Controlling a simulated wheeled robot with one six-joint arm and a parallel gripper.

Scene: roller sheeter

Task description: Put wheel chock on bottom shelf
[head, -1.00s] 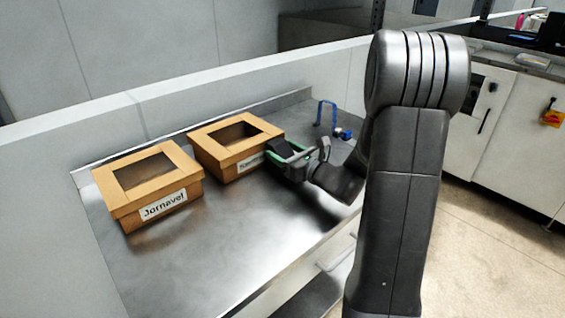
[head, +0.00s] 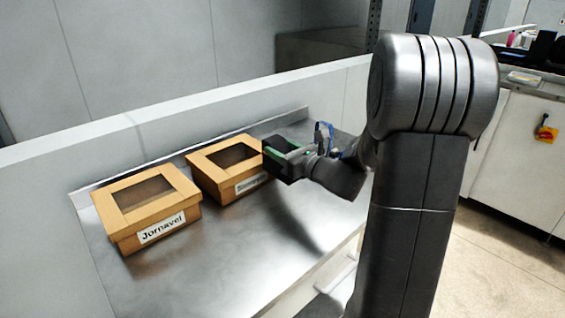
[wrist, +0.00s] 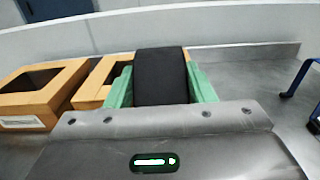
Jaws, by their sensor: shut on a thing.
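A black block, which I take to be the wheel chock (wrist: 162,75), is held between the green fingers of my gripper (wrist: 162,92) in the wrist view. In the head view my gripper (head: 283,160) is above the steel worktop, just right of the second box, with the black chock (head: 276,158) at its tip. The gripper is shut on the chock, and the chock looks raised off the surface. The bottom shelf cannot be made out clearly; the space below the worktop is mostly hidden by my arm.
Two cardboard boxes with window lids stand on the steel worktop (head: 240,240): one labelled Jornavel (head: 150,212) and a second box (head: 226,172) behind it. A blue tubular item (wrist: 299,78) stands to the right. The worktop's front area is clear. A white cabinet (head: 515,160) stands far right.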

